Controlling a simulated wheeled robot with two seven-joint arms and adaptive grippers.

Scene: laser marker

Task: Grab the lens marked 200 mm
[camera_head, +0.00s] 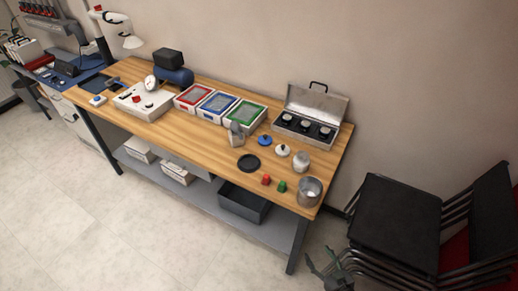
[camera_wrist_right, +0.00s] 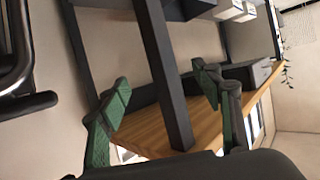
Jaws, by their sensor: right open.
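An open metal case (camera_head: 300,137) stands at the back right of the wooden workbench (camera_head: 215,140), lid raised. My right gripper (camera_head: 328,268) is at the bottom edge of the head view, below and in front of the bench's right end. In the right wrist view its green-padded fingers (camera_wrist_right: 163,90) are apart and empty, with a dark bench leg (camera_wrist_right: 165,75) beyond them. My left gripper is not in view.
Jars, lids, a black dish (camera_head: 248,163) and small red and green blocks lie in front of the case. A metal pot (camera_head: 309,190) stands at the bench's right corner. Stacked black chairs (camera_head: 395,215) stand right of the bench. Floor at left is clear.

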